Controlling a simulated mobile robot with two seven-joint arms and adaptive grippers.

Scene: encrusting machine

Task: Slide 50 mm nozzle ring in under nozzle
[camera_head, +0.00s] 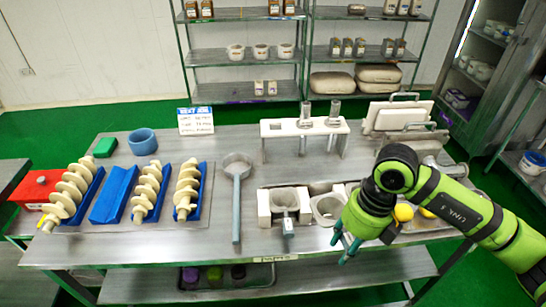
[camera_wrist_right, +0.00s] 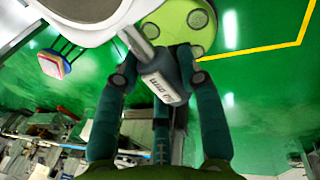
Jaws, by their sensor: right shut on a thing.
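My right gripper (camera_head: 347,245) is at the front right of the parts table in the head view, its teal fingers pointing down and left. In the right wrist view my right gripper (camera_wrist_right: 155,75) is shut on the grey handle of a nozzle ring (camera_wrist_right: 85,8). The handle carries a small label with "mm" on it, turned over; the size is hard to read. The ring's round part is cut off at the top edge. I cannot make out the held ring in the head view. The nozzle is not recognisable in either view. My left gripper is not in view.
The parts table (camera_head: 230,255) holds a ring with a handle in a white holder (camera_head: 264,207), a long-handled scoop (camera_head: 237,172), white augers on blue trays (camera_head: 150,190) and a white stand (camera_head: 276,127). Yellow balls (camera_head: 404,212) lie beside my right arm. Shelves stand behind.

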